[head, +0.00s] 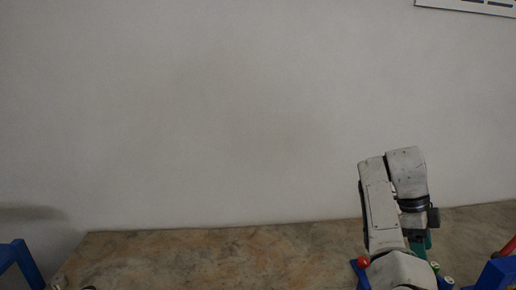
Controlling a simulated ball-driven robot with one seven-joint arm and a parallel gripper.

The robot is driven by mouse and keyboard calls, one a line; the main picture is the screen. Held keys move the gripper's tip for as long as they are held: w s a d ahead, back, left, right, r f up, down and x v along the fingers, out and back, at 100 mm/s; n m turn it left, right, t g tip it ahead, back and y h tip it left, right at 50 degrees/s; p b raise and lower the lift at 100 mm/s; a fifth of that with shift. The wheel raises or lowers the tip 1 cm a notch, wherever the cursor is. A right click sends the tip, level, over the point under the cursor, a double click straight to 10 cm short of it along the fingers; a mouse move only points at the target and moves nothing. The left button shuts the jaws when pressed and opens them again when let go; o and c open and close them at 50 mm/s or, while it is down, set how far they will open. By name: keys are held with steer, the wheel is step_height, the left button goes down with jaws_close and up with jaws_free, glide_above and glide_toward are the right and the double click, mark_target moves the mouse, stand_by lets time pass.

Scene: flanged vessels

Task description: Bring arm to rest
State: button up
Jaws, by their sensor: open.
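My arm stands at the right of the head view, raised over the table (220,255), with its last links folded downward. My gripper (419,236) is open and points down at the end of the arm. Its fingertips are largely hidden behind my own arm, so its exact gap does not show. Something teal shows just below its dark housing. I see nothing held.
A red ball-shaped knob (363,261) and a blue part (358,272) show beside my arm. Small round pieces (447,281) and a blue object (497,275) lie at the lower right. A blue frame (20,262) stands at the lower left. The table's left and middle are mostly clear, with a plain wall behind.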

steer(key=s+a+f+n+t, duration=0.1)
steer(key=s+f+n+t, duration=0.1)
steer(key=s+f+n, duration=0.55)
steer(key=s+a+f+n+t, duration=0.1)
steer(key=s+f+n+t, duration=0.3)
steer(key=f, duration=0.6)
steer(key=s+a+f+n+t+y, duration=0.2)
steer(key=s+a+n+y, duration=0.1)
steer(key=s+a+n, duration=1.15)
steer(key=s+d+f+g+b, duration=0.2)
steer(key=s+f+b, duration=0.8)
steer(key=f, duration=0.5)
steer(key=shift+s+d+f+g, duration=0.2)
steer(key=shift+s+f+g, duration=0.1)
steer(key=shift+s+g, duration=0.75)
steer(key=shift+s, duration=0.15)
